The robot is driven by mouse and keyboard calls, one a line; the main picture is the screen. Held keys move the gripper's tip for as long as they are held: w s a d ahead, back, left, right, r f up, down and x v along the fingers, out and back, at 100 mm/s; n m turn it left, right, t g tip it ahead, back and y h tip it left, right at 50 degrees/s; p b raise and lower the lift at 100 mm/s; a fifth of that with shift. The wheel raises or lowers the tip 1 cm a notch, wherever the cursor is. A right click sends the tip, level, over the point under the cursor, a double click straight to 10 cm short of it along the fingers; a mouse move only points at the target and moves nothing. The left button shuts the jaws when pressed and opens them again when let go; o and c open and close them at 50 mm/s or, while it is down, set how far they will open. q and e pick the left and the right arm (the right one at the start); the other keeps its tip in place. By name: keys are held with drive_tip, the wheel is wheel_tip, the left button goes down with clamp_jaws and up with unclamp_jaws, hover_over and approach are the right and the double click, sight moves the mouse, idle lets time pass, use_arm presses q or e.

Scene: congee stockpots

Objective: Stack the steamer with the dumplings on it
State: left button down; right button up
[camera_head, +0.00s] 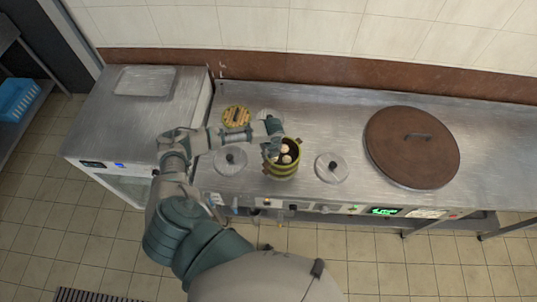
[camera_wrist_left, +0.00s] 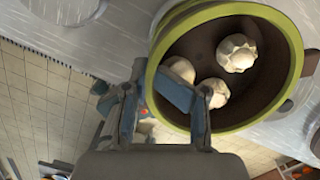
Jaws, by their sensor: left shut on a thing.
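The steamer (camera_head: 283,173) is a round, dark-bottomed basket with a yellow-green rim, near the middle of the steel counter. In the left wrist view its rim (camera_wrist_left: 291,45) fills the upper right. Several pale dumplings lie inside, including one dumpling (camera_wrist_left: 237,53) near the far side. My left gripper (camera_head: 273,151) reaches over the steamer's left side. In the wrist view, my left gripper (camera_wrist_left: 170,98) is shut on the steamer's near wall. I cannot tell whether the steamer touches what is below it. My right gripper is not in view.
A round yellow piece with a dark bar (camera_head: 236,117) lies behind my left arm. A large brown lid (camera_head: 411,150) covers the right. The counter's back strip is clear.

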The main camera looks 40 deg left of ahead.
use_arm(q)
drive_tip(key=shift+f, duration=0.35)
drive_tip(key=c, duration=1.1)
unclamp_jaws()
drive_tip(key=shift+o, duration=0.2)
wheel_tip(320, 180, up, 3)
drive_tip(key=p, duration=0.3)
drive_tip(key=shift+d+f, duration=0.1)
drive_tip(key=shift+d, duration=0.05)
drive_tip(key=r+p, duration=0.1)
drive_tip(key=p, duration=0.1)
drive_tip(key=r+p, duration=0.1)
drive_tip(key=r, duration=0.1)
drive_tip(key=r+p, duration=0.2)
drive_tip(key=shift+s+d+r+p, duration=0.15)
drive_tip(key=shift+d+r+p, duration=0.1)
drive_tip(key=shift+p, duration=0.1)
wheel_tip(320, 180, up, 3)
drive_tip(key=shift+d+f, duration=0.15)
drive_tip(key=shift+f, duration=0.05)
